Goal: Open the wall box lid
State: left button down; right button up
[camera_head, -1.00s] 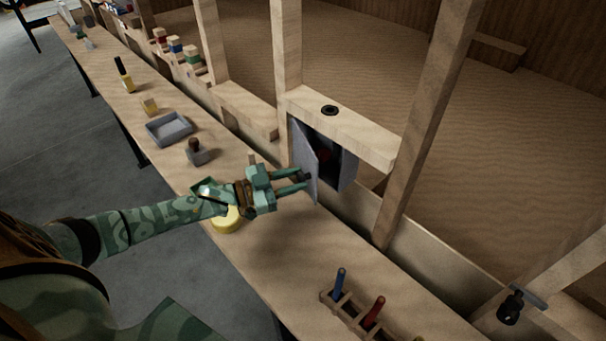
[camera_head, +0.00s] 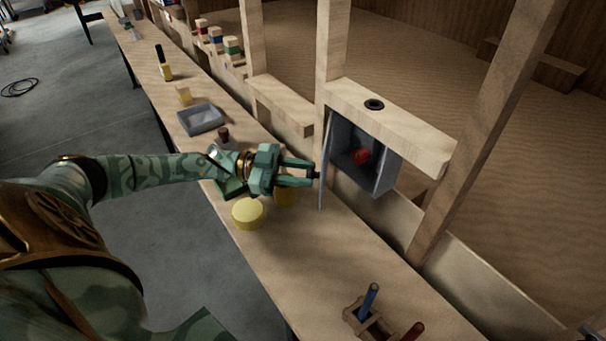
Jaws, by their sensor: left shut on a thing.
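The grey wall box (camera_head: 383,178) is fixed in the wooden wall frame, under a short crosspiece. Its lid (camera_head: 323,176) is hinged at the left side and stands swung well out from the box, seen nearly edge-on. A red round thing (camera_head: 361,156) shows inside the box. My left gripper (camera_head: 314,173) is at the lid's left face, its fingertips shut on a small dark part there that looks like the lid's knob. The fingers partly hide that part.
The long wooden bench (camera_head: 290,265) runs below the box. On it are a yellow round tin (camera_head: 248,213), a grey tray (camera_head: 201,118) and a tool rack (camera_head: 366,322) with a blue-handled tool (camera_head: 369,299). An upright post (camera_head: 490,140) stands right of the box.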

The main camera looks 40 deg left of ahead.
pick_arm(q)
jog(key=c, duration=1.1)
grip_release()
jog(key=shift+o, duration=0.2)
jog(key=shift+s+a, duration=0.1)
jog(key=b+v, duration=0.1)
jog(key=v, duration=1.5)
